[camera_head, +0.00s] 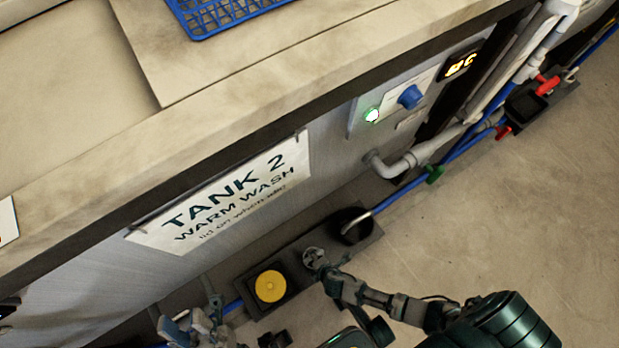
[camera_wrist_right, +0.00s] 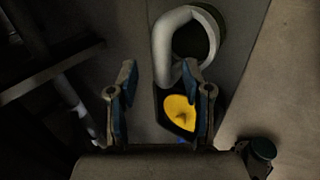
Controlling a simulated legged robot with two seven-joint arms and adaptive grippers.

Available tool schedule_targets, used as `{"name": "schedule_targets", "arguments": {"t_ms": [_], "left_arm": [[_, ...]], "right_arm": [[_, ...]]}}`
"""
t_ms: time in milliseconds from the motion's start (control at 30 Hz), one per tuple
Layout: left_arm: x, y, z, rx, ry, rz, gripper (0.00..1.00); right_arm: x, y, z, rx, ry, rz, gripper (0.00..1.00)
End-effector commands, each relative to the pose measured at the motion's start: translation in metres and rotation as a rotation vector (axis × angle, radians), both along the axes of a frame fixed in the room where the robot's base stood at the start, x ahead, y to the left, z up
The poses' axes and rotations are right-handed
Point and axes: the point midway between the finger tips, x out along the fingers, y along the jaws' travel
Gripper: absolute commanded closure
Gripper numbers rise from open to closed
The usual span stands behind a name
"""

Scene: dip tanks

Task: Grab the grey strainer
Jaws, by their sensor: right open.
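I cannot make out the grey strainer for sure. A small grey round piece (camera_head: 316,259) shows on the dark floor tray in the head view, between a yellow disc (camera_head: 270,286) and a black cup, at the tip of my arm. It may be the strainer or part of my gripper. In the right wrist view my right gripper (camera_wrist_right: 163,95) is open with nothing held. Beyond its fingers are a yellow piece (camera_wrist_right: 180,113) and a pale grey curved tube (camera_wrist_right: 168,45).
The tank (camera_head: 330,150) with its "TANK 2 WARM WASH" sign (camera_head: 225,195) stands along the tray. A black cup (camera_head: 352,226) sits at the tray's far end. Pipes and valves (camera_head: 435,172) run along the tank's foot. Bare floor (camera_head: 500,220) lies to the right.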

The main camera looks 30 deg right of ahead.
Motion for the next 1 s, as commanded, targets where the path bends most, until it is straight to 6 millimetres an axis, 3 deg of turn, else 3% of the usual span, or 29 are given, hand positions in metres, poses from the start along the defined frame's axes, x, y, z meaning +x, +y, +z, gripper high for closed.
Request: {"name": "schedule_targets", "arguments": {"t_ms": [33, 100, 433, 467, 600, 667, 1000], "left_arm": [[0.007, -0.001, -0.012, 0.001, 0.004, 0.000, 0.60], [0.009, -0.002, -0.008, 0.001, -0.020, -0.001, 0.60], [0.010, -0.001, 0.000, 0.000, -0.048, -0.002, 0.60], [0.010, -0.001, 0.000, 0.000, -0.048, -0.002, 0.60], [0.012, -0.002, -0.001, 0.002, -0.045, -0.002, 0.60], [0.013, -0.002, -0.001, 0.002, -0.045, -0.002, 0.60], [0.013, -0.002, -0.001, 0.002, -0.046, -0.002, 0.60]], "right_arm": [[-0.002, 0.001, -0.018, 0.000, 0.015, 0.000, 0.50], [0.004, 0.001, -0.025, -0.002, 0.014, 0.000, 0.50], [0.014, 0.002, -0.024, -0.003, 0.002, -0.001, 0.50], [0.014, 0.002, -0.024, -0.002, 0.002, 0.000, 0.53], [0.014, 0.002, -0.024, -0.002, 0.003, 0.000, 0.88], [0.014, 0.001, -0.024, -0.002, 0.003, 0.000, 1.00], [0.013, 0.001, -0.025, -0.004, 0.005, -0.001, 1.00]]}}
